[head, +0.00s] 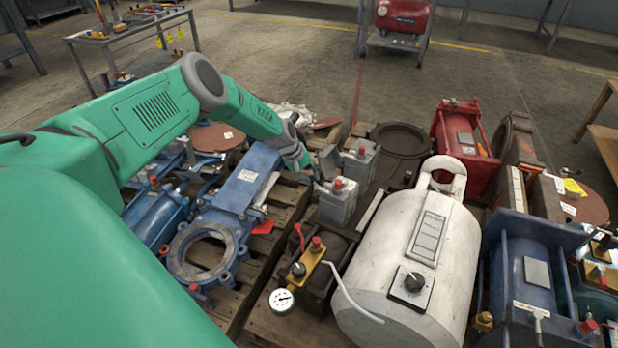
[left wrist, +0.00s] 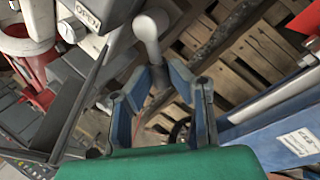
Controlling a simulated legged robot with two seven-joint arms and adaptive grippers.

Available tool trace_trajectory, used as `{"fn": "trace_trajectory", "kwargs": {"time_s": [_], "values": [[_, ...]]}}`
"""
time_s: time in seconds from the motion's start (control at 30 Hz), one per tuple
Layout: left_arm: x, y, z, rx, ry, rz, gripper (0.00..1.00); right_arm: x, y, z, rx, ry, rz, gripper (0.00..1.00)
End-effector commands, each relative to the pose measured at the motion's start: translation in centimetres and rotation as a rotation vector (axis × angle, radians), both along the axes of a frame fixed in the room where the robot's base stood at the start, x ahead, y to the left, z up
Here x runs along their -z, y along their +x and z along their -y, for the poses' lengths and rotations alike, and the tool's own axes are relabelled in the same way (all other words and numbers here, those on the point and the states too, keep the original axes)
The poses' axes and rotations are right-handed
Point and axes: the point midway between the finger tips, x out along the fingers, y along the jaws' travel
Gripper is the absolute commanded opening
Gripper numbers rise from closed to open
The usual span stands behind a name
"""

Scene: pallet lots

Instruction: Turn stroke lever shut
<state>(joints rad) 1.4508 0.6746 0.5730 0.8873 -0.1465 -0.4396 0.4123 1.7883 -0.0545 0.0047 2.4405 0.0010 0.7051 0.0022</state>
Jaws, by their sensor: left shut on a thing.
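My left gripper (head: 311,174) reaches in from the left in the head view, beside a grey box-shaped unit (head: 338,203) with a red cap. In the left wrist view its two blue fingers (left wrist: 158,78) are closed around the shaft of a grey lever with a rounded end (left wrist: 149,26). The lever's end sticks out past the fingertips. An "OPEN" label (left wrist: 88,14) shows on the grey unit to the left of the lever. In the head view the lever is too small and covered to make out. My right gripper is not in view.
A white tank (head: 410,265) with a dial stands right of the grey unit. A blue gate valve (head: 240,190) lies on the slatted pallet to the left. A red cylinder unit (head: 465,138) stands behind at the right. Open floor lies beyond the pallets.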

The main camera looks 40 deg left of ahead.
Motion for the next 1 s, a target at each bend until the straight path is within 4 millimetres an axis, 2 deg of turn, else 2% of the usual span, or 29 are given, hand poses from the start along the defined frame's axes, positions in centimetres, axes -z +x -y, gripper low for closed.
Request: {"fn": "trace_trajectory", "kwargs": {"time_s": [0.33,0.37,0.4,0.83,1.0], "values": [[0.0,0.0,0.0,0.025,0.000,-0.002,0.00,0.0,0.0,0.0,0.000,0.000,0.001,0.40],[0.0,0.0,0.0,0.025,0.000,-0.002,0.23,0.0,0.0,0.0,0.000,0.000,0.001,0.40],[0.0,0.0,0.0,0.025,0.000,-0.002,0.36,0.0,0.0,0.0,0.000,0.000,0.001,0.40],[-0.6,-0.2,-0.2,0.023,-0.002,0.000,0.36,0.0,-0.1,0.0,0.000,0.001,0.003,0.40],[-0.9,-2.5,-1.7,0.019,-0.004,-0.003,0.36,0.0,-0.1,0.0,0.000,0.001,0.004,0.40]]}}
